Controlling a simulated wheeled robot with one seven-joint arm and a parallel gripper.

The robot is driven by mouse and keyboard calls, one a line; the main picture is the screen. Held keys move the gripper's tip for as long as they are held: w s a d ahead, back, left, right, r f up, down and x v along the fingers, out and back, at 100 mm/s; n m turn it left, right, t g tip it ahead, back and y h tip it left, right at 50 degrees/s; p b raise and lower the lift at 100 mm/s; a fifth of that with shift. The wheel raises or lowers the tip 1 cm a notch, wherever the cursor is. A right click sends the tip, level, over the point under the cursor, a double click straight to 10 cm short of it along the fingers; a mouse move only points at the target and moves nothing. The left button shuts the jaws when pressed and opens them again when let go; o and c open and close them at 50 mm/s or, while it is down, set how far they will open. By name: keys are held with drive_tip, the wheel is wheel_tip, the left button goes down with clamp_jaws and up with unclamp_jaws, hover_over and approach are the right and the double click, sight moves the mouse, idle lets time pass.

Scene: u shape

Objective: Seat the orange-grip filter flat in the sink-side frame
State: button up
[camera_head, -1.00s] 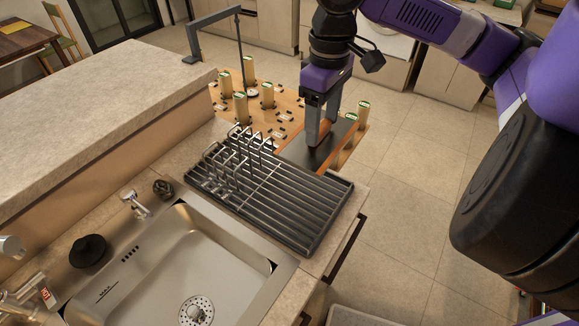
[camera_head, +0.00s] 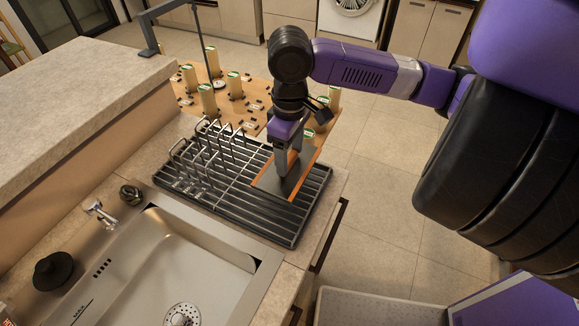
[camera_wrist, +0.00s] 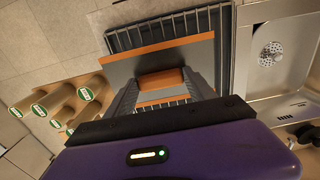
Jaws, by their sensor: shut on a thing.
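The filter (camera_head: 296,182) is a flat dark grey panel with orange edges. It is over the far right part of the black ribbed tray (camera_head: 228,205) beside the sink, which looks like the sink-side frame. My gripper (camera_head: 283,168) points down and is shut on the filter's orange grip. In the wrist view the orange grip (camera_wrist: 161,79) sits between both fingers, with the grey panel (camera_wrist: 192,55) around it and tray bars (camera_wrist: 150,33) beyond. The panel looks roughly level. I cannot tell whether it touches the bars. It hides the tray beneath it.
A metal wire rack (camera_head: 205,155) stands on the tray's left part, close to the filter. The steel sink (camera_head: 165,270) is in front. A wooden board (camera_head: 255,100) with several upright cylinders (camera_head: 235,86) lies behind. A raised counter (camera_head: 80,95) is at left.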

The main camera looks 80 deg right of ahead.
sight(290, 159)
wheel_tip(290, 159, down, 4)
drive_tip(key=shift+f+b, duration=0.15)
drive_tip(key=shift+b, duration=0.15)
drive_tip(key=o, duration=1.6)
